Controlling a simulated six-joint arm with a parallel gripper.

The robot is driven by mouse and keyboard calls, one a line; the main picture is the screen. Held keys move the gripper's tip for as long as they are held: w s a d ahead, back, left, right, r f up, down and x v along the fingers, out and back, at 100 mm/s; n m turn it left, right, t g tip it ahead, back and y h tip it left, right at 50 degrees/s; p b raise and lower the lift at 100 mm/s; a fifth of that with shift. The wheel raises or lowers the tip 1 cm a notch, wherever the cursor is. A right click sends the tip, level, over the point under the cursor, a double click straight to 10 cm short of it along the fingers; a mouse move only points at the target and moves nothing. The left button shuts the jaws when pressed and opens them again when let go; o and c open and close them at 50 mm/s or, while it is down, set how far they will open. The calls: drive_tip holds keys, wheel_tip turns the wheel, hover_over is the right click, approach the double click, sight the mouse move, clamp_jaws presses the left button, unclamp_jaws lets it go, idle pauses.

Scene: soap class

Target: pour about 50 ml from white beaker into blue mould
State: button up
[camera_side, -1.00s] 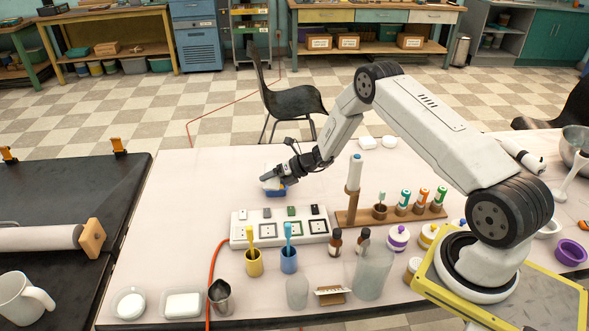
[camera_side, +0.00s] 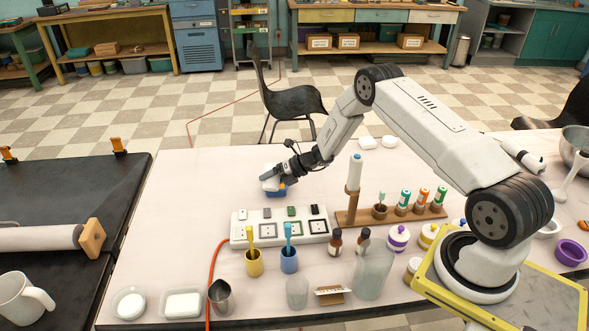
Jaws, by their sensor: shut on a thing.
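My gripper (camera_side: 275,176) is at the far left part of the white table, with the arm reaching in from the right. It is shut on the white beaker (camera_side: 269,183), which is tilted and partly hidden by the fingers. The blue mould (camera_side: 276,192) sits on the table directly below the beaker, only its front and side showing. The beaker's lip is over or very close to the mould. I cannot make out any stream or the level inside the mould.
A white block with several square plates (camera_side: 281,228) lies in front of the mould. A wooden rack (camera_side: 355,217) with bottles stands to the right. Yellow (camera_side: 254,263) and blue (camera_side: 289,261) cups stand nearer the camera. The table left of the mould is clear.

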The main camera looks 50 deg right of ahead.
sight(275, 187)
drive_tip(key=shift+r+m+g+y, duration=0.3)
drive_tip(key=shift+m+y, duration=0.1)
drive_tip(key=shift+m, duration=0.1)
idle(0.8)
drive_tip(key=shift+f+n+t+h, duration=0.3)
drive_tip(key=shift+n+t+h, duration=0.1)
drive_tip(key=shift+n+h, duration=0.5)
drive_tip(key=shift+s+a+r+n+t+h, duration=0.1)
drive_tip(key=shift+a+n+t+h, duration=0.05)
drive_tip(key=shift+n+t+h, duration=0.4)
idle(0.8)
drive_tip(key=shift+s+a+f+n+t+h, duration=0.3)
drive_tip(key=shift+a+f+n, duration=0.25)
drive_tip(key=shift+f, duration=0.25)
drive_tip(key=shift+s+a+n+t+h, duration=0.25)
drive_tip(key=shift+a+n+t+h, duration=0.1)
drive_tip(key=shift+n+h, duration=0.1)
drive_tip(key=shift+s+a+r+n, duration=0.15)
drive_tip(key=shift+a+r+n, duration=0.05)
drive_tip(key=shift+r+n, duration=0.05)
idle(0.4)
